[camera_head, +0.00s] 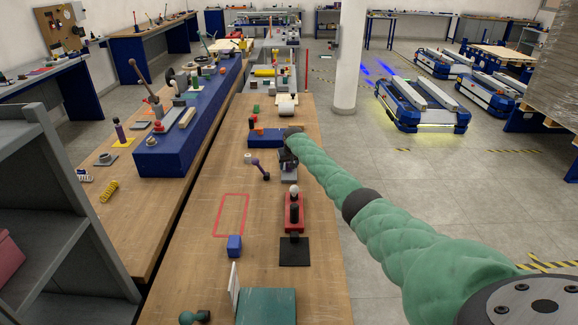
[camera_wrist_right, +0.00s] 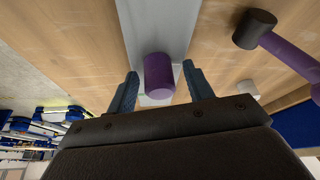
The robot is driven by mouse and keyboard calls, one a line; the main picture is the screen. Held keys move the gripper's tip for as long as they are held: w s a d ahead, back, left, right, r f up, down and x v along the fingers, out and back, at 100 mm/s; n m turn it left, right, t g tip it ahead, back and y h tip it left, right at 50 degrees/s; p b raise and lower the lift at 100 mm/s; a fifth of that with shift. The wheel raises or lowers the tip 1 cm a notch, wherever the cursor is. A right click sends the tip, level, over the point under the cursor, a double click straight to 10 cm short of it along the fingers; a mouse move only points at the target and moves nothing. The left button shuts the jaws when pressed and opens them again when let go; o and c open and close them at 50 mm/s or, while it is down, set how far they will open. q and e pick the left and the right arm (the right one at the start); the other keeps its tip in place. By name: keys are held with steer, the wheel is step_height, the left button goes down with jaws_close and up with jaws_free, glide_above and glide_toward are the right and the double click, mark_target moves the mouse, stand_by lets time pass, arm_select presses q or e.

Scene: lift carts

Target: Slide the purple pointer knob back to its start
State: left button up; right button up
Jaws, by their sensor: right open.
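The purple knob (camera_wrist_right: 158,76) is a short upright-looking cylinder on a grey metal strip (camera_wrist_right: 157,22) in the right wrist view. My right gripper (camera_wrist_right: 160,72) is open, with one blue finger on each side of the knob. Gaps show between the knob and both fingers. In the head view my right gripper (camera_head: 288,153) is over the grey plate (camera_head: 289,178) on the bench, and the arm and gripper hide the knob. My left gripper is not in view.
A purple-handled tool with a dark head (camera_wrist_right: 255,29) lies close beside the strip; it also shows in the head view (camera_head: 258,168). A red block with knobs (camera_head: 294,213) stands nearer on the bench, and a blue block (camera_head: 265,139) lies beyond.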

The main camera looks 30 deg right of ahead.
steer(key=shift+s+r, duration=0.25)
steer(key=shift+r, duration=0.2)
steer(key=b+v, duration=0.2)
steer(key=v, duration=0.3)
steer(key=shift+a+r, duration=0.1)
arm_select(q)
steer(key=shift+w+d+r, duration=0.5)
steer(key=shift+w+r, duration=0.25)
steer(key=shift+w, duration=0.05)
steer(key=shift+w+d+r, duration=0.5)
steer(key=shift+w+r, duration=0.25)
arm_select(e)
steer(key=shift+v, duration=0.8)
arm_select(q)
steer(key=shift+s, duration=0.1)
